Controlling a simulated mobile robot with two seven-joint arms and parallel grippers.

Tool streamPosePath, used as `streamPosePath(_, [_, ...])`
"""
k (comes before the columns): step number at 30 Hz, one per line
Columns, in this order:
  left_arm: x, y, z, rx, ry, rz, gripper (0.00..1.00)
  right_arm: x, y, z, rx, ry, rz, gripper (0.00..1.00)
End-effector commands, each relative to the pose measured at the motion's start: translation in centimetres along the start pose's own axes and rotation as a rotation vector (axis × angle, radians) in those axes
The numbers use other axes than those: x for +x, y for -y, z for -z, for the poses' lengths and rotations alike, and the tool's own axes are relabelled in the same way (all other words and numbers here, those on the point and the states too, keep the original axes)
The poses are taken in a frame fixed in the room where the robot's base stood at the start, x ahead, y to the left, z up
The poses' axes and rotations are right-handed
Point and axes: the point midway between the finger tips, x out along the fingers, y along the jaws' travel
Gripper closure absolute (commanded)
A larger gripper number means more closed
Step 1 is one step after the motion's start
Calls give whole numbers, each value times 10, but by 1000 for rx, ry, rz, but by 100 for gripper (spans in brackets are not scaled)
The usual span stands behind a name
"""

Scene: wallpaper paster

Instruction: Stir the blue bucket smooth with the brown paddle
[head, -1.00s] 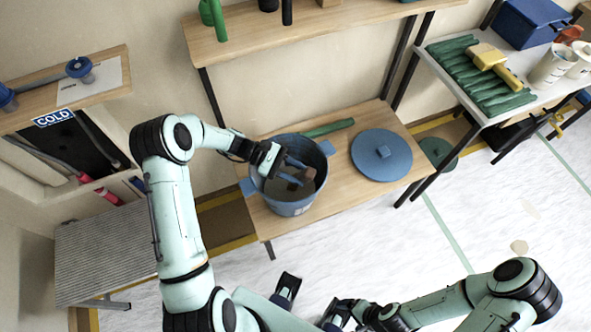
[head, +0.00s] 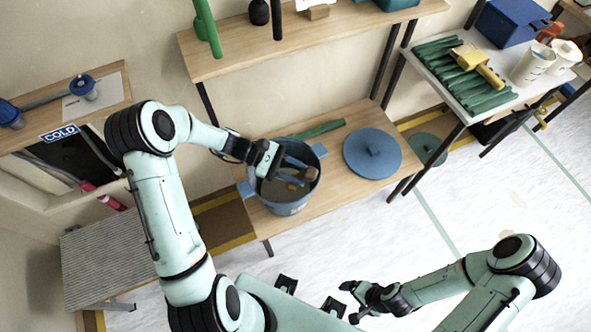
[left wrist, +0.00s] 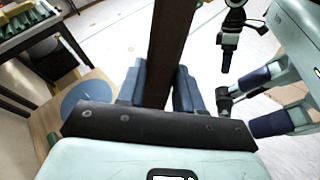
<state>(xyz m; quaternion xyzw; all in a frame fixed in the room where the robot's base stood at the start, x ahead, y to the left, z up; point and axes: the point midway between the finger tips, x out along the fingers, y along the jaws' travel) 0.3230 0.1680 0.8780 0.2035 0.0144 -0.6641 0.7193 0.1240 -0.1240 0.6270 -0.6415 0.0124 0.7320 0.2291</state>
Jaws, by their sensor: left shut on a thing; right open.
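The blue bucket (head: 287,205) stands on the low wooden bench, its open top facing up with grey-brown contents inside. My left gripper (head: 297,170) is over the bucket's mouth and shut on the brown paddle (head: 307,174). In the left wrist view the paddle's dark brown shaft (left wrist: 172,50) rises between the blue fingers. The paddle's lower end is not clearly visible inside the bucket. My right gripper (head: 352,300) is open and empty over the floor, well away from the bucket.
A blue round lid (head: 372,153) lies on the bench (head: 340,190) right of the bucket, and a green roll (head: 318,129) lies behind it. A white table (head: 450,95) with green rolls stands at the right. An upper shelf (head: 230,62) overhangs behind.

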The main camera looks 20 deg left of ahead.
Motion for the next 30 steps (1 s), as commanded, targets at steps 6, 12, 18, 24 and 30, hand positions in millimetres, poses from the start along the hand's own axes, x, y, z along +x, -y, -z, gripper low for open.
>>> streamPosePath(6, [-1, -2, -25, 3, 1, -1, 100, -14, 7, 7, -4, -10, 4, 10])
streamPosePath(12, [-1, -3, -45, 4, 0, -1, 100, -24, 13, 13, -7, -18, 6, 10])
streamPosePath(18, [-2, -2, -65, 4, 1, 0, 100, -34, 19, 19, -10, -27, 9, 10])
streamPosePath(24, [-2, -2, -80, 3, 1, -1, 100, -41, 23, 24, -12, -34, 12, 10])
streamPosePath(30, [-1, -1, -82, 1, 1, 0, 100, -41, 23, 24, -12, -34, 12, 10])
